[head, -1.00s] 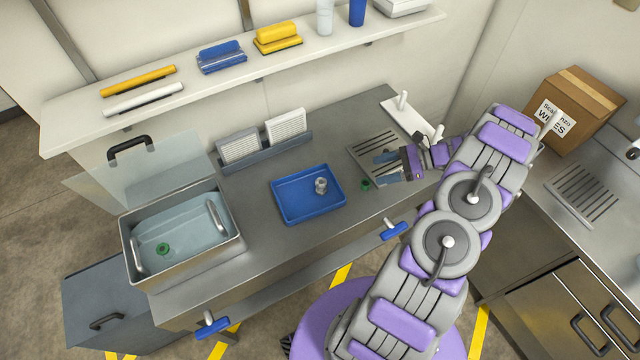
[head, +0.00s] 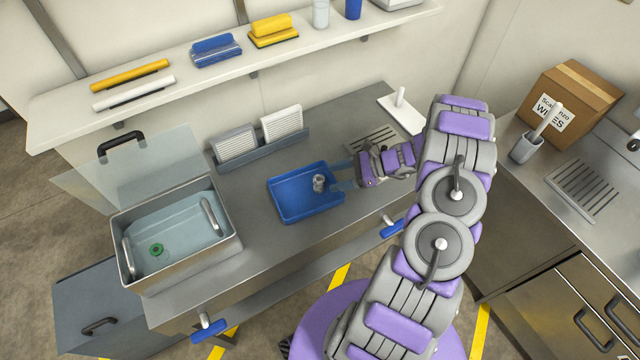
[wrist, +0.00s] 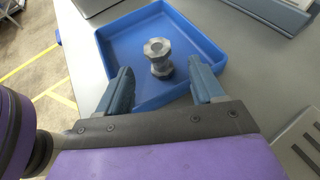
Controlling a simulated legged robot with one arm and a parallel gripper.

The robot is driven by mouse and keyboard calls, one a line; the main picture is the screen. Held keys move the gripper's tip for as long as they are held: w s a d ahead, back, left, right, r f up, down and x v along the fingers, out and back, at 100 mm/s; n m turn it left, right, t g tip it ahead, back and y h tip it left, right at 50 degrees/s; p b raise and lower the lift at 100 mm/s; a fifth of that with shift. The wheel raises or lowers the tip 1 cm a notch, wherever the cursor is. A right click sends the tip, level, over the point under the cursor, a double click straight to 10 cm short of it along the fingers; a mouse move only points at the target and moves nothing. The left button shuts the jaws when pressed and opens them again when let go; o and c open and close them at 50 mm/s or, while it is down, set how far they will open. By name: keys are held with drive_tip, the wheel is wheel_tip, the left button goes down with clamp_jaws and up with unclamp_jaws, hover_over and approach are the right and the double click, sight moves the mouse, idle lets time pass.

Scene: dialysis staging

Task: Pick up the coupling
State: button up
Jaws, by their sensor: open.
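The coupling is a small grey metal fitting (head: 319,183) with hexagonal ends, standing in the blue tray (head: 290,211) on the steel bench. It also shows in the wrist view (wrist: 158,57), upright inside the tray. My gripper (head: 341,174) is open at the tray's right side. In the wrist view my gripper (wrist: 163,82) has its two blue-grey fingers spread at the tray's near rim, with the coupling ahead, roughly centred between them. The fingers do not touch the coupling.
A steel basin (head: 190,276) of liquid with a green ring (head: 156,250) inside stands left. A rack with white panels (head: 262,158) is behind the tray. A white peg stand (head: 404,112) and a slotted drain (head: 372,139) lie right. A shelf (head: 190,85) runs above.

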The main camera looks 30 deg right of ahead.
sight(319, 184)
drive_tip(key=b+x, duration=0.1)
drive_tip(key=x, duration=0.3)
drive_tip(key=shift+a+f, duration=0.1)
drive_tip(key=shift+f, duration=0.05)
drive_tip(key=shift+c, duration=0.8)
drive_tip(key=c, duration=1)
drive_tip(key=shift+o, duration=0.2)
